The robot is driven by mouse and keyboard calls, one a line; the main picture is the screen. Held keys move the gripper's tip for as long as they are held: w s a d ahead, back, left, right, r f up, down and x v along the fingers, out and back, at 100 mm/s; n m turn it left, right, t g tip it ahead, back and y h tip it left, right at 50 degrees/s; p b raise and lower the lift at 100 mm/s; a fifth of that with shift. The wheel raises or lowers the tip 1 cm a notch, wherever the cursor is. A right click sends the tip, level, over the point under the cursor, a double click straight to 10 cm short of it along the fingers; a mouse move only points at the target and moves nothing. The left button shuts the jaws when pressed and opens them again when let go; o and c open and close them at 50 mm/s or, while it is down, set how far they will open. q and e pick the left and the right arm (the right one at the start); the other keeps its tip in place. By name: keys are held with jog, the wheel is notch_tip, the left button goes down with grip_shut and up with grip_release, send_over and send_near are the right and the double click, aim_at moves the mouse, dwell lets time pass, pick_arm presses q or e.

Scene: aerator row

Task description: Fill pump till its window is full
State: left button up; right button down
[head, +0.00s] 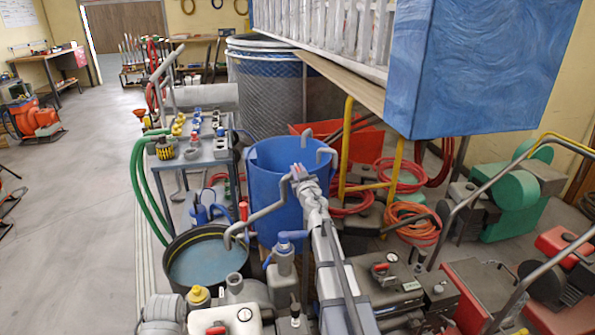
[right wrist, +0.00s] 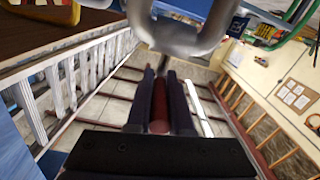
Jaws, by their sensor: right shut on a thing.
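My right gripper (head: 299,174) reaches up the middle of the head view and is shut. In the right wrist view, its fingers (right wrist: 160,105) close on a dark red grip (right wrist: 159,108), with a grey curved bar (right wrist: 185,38) just beyond. In the head view, a bent grey bar (head: 262,212) with a hooked end runs left from the fingertips, in front of the blue barrel. My left gripper is out of view.
A round tub (head: 243,246) with bluish liquid stands left of the blue barrel (head: 264,160), with a blue jug (head: 201,213) near its rim. A grey cart (head: 205,150) holds small fittings. Machines and red hoses crowd the right.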

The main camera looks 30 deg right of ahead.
jog(key=c, duration=0.8)
grip_release()
jog(key=v, duration=0.7)
jog(key=shift+s, duration=0.4)
